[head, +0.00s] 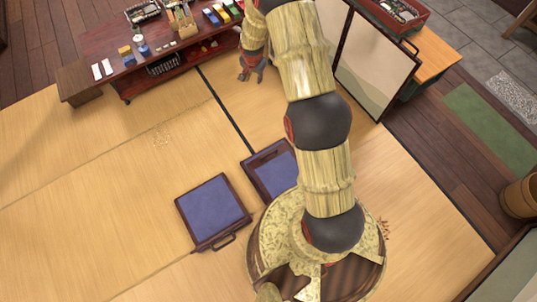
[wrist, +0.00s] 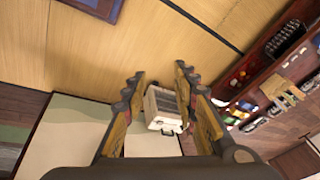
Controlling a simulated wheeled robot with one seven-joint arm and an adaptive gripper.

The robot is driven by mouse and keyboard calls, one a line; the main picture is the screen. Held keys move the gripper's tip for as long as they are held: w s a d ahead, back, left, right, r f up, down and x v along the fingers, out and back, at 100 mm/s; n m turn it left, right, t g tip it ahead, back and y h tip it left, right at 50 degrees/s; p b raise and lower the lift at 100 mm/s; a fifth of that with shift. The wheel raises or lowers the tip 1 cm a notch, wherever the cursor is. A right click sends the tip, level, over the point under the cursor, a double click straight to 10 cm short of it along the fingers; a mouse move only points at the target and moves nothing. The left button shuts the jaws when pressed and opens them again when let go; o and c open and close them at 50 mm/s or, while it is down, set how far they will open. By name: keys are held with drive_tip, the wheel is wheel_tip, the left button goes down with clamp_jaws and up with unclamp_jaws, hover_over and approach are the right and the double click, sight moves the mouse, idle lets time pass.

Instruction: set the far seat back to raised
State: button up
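Two low floor seats with blue pads and dark wood frames rest on the tatami in the head view. One seat (head: 213,208) lies left of my base, with a bar handle at its lower edge. The other seat (head: 268,172) is higher in the picture and partly hidden by my arm; I cannot tell whether either back is raised or folded. A corner of one blue seat (wrist: 96,6) shows at the top of the wrist view. My gripper (head: 251,68) is well above both seats in the picture, by the low table. In the wrist view my gripper (wrist: 157,82) has its fingers apart, with nothing held.
A long dark red table (head: 95,45) with trays, cups and small boxes stands at the upper left. A pale screen panel (head: 372,66) stands right of my arm. The left tatami is clear.

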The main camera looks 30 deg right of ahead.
wheel_tip(320, 180, down, 11)
drive_tip(key=d+m, duration=0.1)
drive_tip(key=m+g+y+b, duration=0.1)
drive_tip(key=m+y, duration=0.1)
drive_tip(key=m, duration=0.3)
approach(268, 155)
drive_tip(key=b+x, duration=0.4)
drive_tip(key=x, duration=0.4)
drive_tip(key=shift+w, duration=0.1)
drive_tip(key=shift+c, duration=1.2)
drive_tip(key=c, duration=0.4)
clamp_jaws()
